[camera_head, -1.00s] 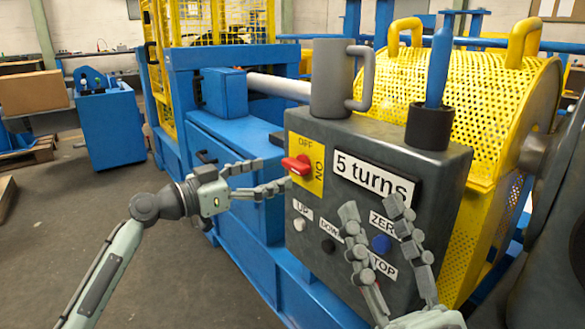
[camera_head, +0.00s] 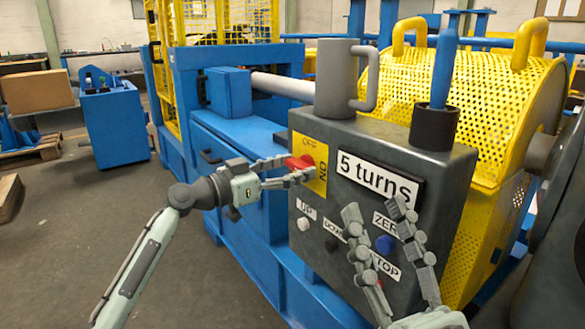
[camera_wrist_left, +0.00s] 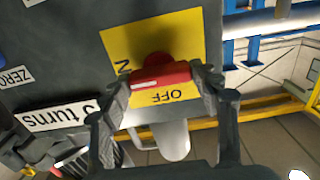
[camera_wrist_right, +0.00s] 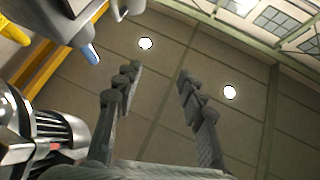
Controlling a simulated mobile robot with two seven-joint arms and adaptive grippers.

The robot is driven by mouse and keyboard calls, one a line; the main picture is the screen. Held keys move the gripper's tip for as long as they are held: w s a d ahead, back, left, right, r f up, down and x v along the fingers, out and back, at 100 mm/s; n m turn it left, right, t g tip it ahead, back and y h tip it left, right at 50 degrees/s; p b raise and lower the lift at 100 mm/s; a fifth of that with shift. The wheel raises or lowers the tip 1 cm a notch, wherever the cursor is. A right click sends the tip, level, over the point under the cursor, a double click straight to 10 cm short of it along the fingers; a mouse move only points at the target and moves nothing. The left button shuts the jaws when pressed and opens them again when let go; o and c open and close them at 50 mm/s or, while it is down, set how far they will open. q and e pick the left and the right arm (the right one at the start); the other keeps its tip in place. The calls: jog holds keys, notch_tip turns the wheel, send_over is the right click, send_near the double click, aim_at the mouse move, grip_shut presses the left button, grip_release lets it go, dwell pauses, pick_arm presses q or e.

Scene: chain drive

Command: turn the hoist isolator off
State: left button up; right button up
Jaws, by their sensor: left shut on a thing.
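The hoist isolator is a red rotary handle (camera_head: 299,163) on a yellow plate (camera_head: 310,148) marked OFF and ON, on the left of the dark control box (camera_head: 350,215)'s front. In the head view the handle lies roughly sideways, partly hidden by my left gripper (camera_head: 298,168). In the left wrist view the red handle (camera_wrist_left: 162,76) sits between the fingertips of my left gripper (camera_wrist_left: 162,82), which is shut on it. My right gripper (camera_head: 375,208) is open and empty in front of the box's lower right. The right wrist view shows its fingers (camera_wrist_right: 158,78) apart with nothing between them.
The box bears a "5 turns" label (camera_head: 376,178), a white button (camera_head: 303,224), a black button (camera_head: 331,244) and a blue button (camera_head: 384,244). A grey mug (camera_head: 337,85) and a dark cup (camera_head: 434,126) with a blue-handled tool (camera_head: 444,65) stand on top. Yellow perforated guarding (camera_head: 480,95) is behind.

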pick_arm(q)
jog(key=shift+c, duration=1.1)
